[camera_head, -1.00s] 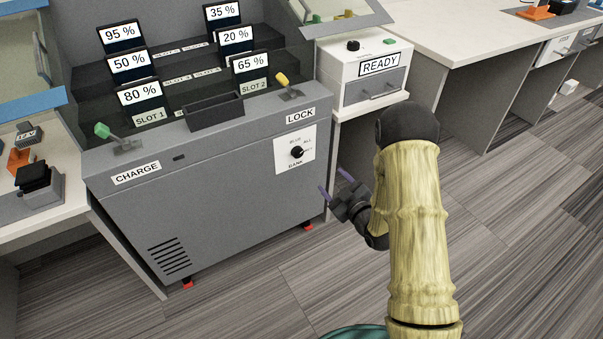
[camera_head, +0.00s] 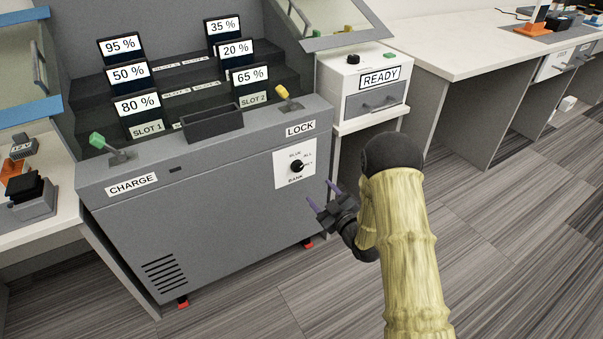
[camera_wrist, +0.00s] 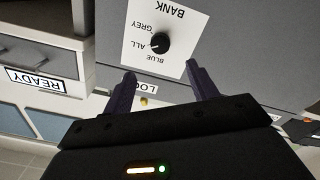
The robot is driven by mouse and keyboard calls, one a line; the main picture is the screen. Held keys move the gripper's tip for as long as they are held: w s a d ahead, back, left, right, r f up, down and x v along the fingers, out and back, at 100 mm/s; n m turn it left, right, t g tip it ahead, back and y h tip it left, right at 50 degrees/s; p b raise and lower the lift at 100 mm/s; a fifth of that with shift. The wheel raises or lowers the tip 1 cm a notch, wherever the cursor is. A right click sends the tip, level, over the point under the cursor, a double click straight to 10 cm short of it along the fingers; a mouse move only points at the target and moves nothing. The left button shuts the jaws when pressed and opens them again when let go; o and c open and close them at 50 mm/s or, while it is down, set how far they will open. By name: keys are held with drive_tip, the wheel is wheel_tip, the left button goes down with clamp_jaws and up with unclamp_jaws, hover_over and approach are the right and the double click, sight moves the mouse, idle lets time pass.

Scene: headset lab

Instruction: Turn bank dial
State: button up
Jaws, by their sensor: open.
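The bank dial (camera_head: 297,166) is a small black knob on a white plate on the front of the grey charging cabinet. The plate reads BLUE, ALL, GREY and BANK. In the wrist view the dial (camera_wrist: 160,41) appears upside down, beyond the fingertips and between their lines; its pointer appears to be near ALL. My gripper (camera_head: 323,194) is open and empty, below and to the right of the dial in the head view, apart from it. Its two dark purple fingers (camera_wrist: 161,82) show in the wrist view.
The cabinet (camera_head: 215,210) has a green lever (camera_head: 97,140) at CHARGE and a yellow lever (camera_head: 282,92) at LOCK. Battery displays stand in its slots. A white READY box (camera_head: 376,92) stands to the right on a bench. Floor in front is clear.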

sight(300, 169)
drive_tip(key=b+x, duration=0.3)
drive_tip(key=x, duration=0.9)
drive_tip(key=shift+w+a, duration=0.1)
drive_tip(key=shift+c, duration=0.2)
drive_tip(key=c, duration=0.9)
